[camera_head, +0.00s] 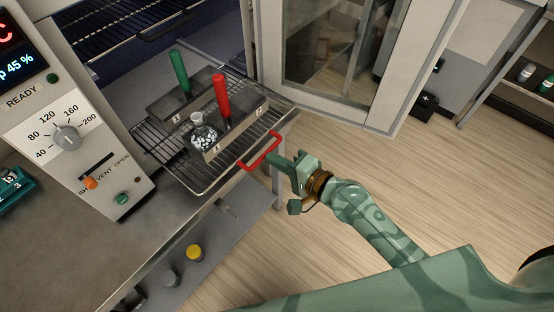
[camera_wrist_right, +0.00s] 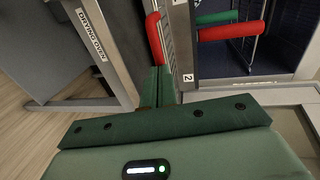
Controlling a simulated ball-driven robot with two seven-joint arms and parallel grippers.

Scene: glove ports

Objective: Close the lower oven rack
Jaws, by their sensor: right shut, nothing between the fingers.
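The lower oven rack (camera_head: 165,150) is a wire shelf pulled out of the drying oven, with a red handle (camera_head: 262,153) along its front edge. It carries two metal holders, one with a green upright grip (camera_head: 179,70) and one with a red upright grip (camera_head: 221,94), and a small glass flask (camera_head: 203,136) with white pieces inside. My right gripper (camera_head: 277,159) is shut and empty, just in front of the handle; I cannot tell if it touches. In the wrist view the red handle (camera_wrist_right: 155,38) lies just beyond the shut fingers (camera_wrist_right: 159,85). My left gripper is not in view.
An upper rack (camera_head: 110,22) sits inside the oven. The open glass door (camera_head: 335,50) stands to the right of the rack. The control panel (camera_head: 75,125) with its dial is on the left. Yellow-capped and grey items (camera_head: 194,252) lie on a lower shelf. The wooden floor is clear.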

